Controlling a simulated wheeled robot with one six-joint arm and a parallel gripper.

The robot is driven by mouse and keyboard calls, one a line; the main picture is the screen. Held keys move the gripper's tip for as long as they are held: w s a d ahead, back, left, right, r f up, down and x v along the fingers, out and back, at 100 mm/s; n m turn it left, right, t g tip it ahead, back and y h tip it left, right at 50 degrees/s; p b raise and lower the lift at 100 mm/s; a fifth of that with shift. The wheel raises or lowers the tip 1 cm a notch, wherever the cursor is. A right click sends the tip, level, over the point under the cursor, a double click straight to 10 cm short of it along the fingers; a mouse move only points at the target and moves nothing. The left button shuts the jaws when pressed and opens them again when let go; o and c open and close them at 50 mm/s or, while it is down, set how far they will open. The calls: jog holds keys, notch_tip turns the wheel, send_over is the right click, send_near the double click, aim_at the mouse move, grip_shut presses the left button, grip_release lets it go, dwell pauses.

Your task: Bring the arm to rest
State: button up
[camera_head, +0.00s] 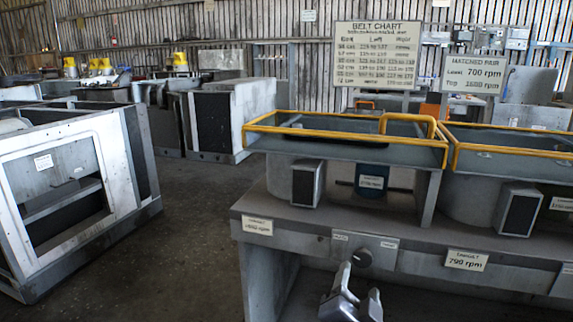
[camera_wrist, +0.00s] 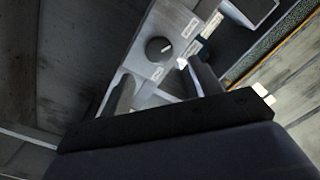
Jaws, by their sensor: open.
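My gripper (camera_head: 352,297) shows at the bottom of the head view, in front of the grey bench, just below a round dark knob (camera_head: 361,259) on a light plate. Its two fingers stand apart with nothing between them. In the wrist view, my gripper (camera_wrist: 160,90) has its fingers spread, and the knob (camera_wrist: 158,49) on its plate lies beyond the fingertips, apart from them. A pale mark shows on the plate beside the knob. Most of my arm is out of the head view.
The bench (camera_head: 330,232) carries blower housings with yellow-railed trays (camera_head: 345,150) and labels. A belt chart (camera_head: 377,55) and an rpm sign (camera_head: 473,74) stand behind. A grey metal frame (camera_head: 70,190) is at left. Open floor (camera_head: 185,250) lies between it and the bench.

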aim_at(362, 258)
jog(key=b+x, duration=0.2)
jog(key=x, duration=0.5)
jog(key=shift+w+d+f+b, duration=0.15)
jog(key=shift+f+b, duration=0.05)
jog(key=shift+b, duration=0.15)
jog(key=shift+w+r+n+p, duration=0.1)
jog(key=shift+r+n+p, duration=0.35)
jog(key=shift+p, duration=0.4)
jog(key=n+p, duration=0.5)
jog(key=n, duration=0.1)
jog(key=shift+n, duration=0.25)
jog(key=p+v, duration=0.1)
jog(key=v, duration=0.8)
jog(key=shift+s+a+f, duration=0.25)
